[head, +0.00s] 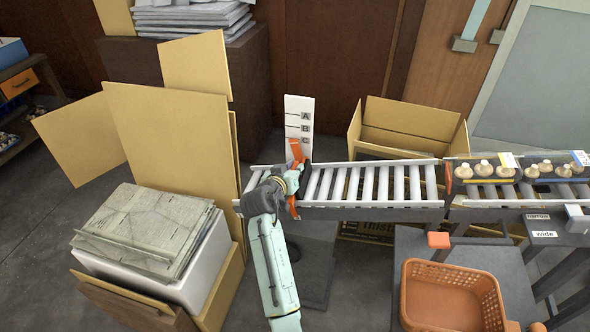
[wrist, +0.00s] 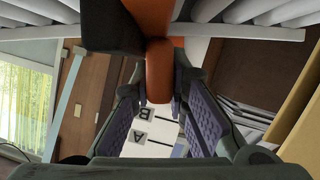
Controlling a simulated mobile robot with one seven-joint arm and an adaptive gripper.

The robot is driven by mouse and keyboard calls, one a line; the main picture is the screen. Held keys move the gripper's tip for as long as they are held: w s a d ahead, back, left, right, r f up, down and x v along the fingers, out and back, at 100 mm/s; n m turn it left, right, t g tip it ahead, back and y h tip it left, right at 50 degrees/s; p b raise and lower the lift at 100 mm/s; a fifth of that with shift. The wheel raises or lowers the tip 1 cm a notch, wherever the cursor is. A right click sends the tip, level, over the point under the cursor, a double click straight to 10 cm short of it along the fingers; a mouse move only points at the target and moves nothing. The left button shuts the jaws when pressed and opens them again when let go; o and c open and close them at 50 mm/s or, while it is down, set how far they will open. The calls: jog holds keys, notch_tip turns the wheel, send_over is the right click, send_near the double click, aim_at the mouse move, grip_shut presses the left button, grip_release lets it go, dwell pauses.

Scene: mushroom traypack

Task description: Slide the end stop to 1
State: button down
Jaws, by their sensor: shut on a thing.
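The end stop (head: 296,149) is an orange bar across the roller conveyor, left of the middle in the head view. Its lower orange end shows at the conveyor's near edge. My gripper (head: 302,178) is at the rollers and covers the stop's middle. In the wrist view, the stop's orange rounded handle (wrist: 159,72) sits between my gripper's two purple-padded fingers (wrist: 160,110), which are shut on it. The stop stands in front of the board, below the C mark.
The roller conveyor (head: 375,204) runs to the right, with bare rollers on both sides of the stop. Mushroom trays (head: 508,160) stand at its right end. An orange basket (head: 452,300) is at front right. Open cardboard boxes stand behind and at left (head: 165,135).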

jog(key=w+a+f+b, duration=0.2)
jog(key=a+b, duration=0.3)
jog(key=a, duration=0.4)
jog(key=w+a+f+b, duration=0.2)
jog(key=a+b, duration=0.3)
jog(key=a, duration=0.5)
jog(key=shift+w+f, duration=0.25)
jog(key=shift+f, duration=0.45)
jog(key=c, duration=1.8)
grip_release()
jog(key=shift+a, duration=0.15)
jog(key=shift+o, duration=1.2)
jog(key=v, duration=1.2)
jog(key=shift+f, duration=0.1)
